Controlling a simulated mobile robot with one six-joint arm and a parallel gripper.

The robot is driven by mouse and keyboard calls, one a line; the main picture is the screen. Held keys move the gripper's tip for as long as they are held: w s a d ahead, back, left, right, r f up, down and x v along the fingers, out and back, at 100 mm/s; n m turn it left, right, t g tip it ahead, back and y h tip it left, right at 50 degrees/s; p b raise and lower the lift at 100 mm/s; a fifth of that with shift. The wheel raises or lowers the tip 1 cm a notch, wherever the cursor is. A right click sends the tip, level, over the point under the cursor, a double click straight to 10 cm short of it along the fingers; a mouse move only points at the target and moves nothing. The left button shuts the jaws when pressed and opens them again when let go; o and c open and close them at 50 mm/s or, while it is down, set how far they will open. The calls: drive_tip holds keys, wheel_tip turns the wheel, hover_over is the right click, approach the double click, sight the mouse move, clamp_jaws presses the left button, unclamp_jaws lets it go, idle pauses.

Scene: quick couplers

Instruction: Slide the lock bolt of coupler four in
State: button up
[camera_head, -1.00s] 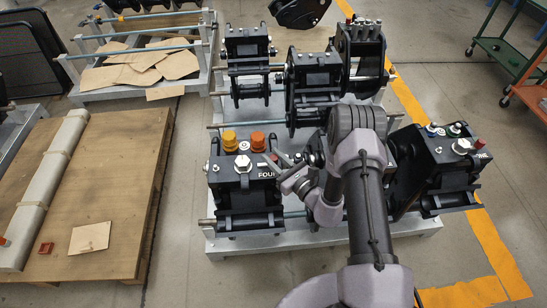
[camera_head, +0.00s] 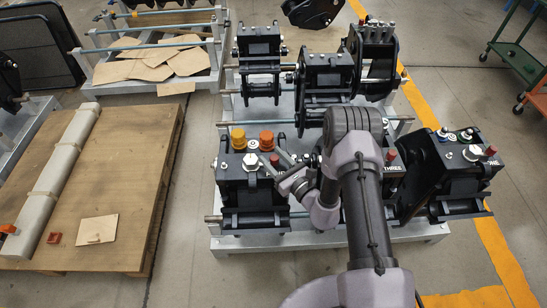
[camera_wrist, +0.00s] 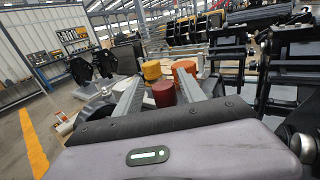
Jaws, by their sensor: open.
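Coupler four is the black block (camera_head: 240,190) at the front left of the rack in the head view. It has a yellow cap, an orange cap and a silver hex bolt (camera_head: 250,161) on top. A red knob (camera_head: 274,160) stands at its right side; I cannot tell for sure whether it belongs to the lock bolt. My gripper (camera_head: 277,164) is open at this right side and hides part of the label. In the wrist view, the red knob (camera_wrist: 164,94) sits between the two open fingers (camera_wrist: 158,82), with the yellow cap (camera_wrist: 151,69) and orange cap (camera_wrist: 185,68) beyond.
Coupler three, its label showing (camera_head: 394,168), is just right of my arm, partly hidden. Another black coupler (camera_head: 462,180) stands at the far right. More couplers (camera_head: 325,80) stand behind. A wooden pallet (camera_head: 130,180) lies left, with clear floor between it and the rack.

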drive_tip(key=p+v, duration=0.4)
drive_tip(key=v, duration=1.3)
drive_tip(key=shift+s, duration=0.2)
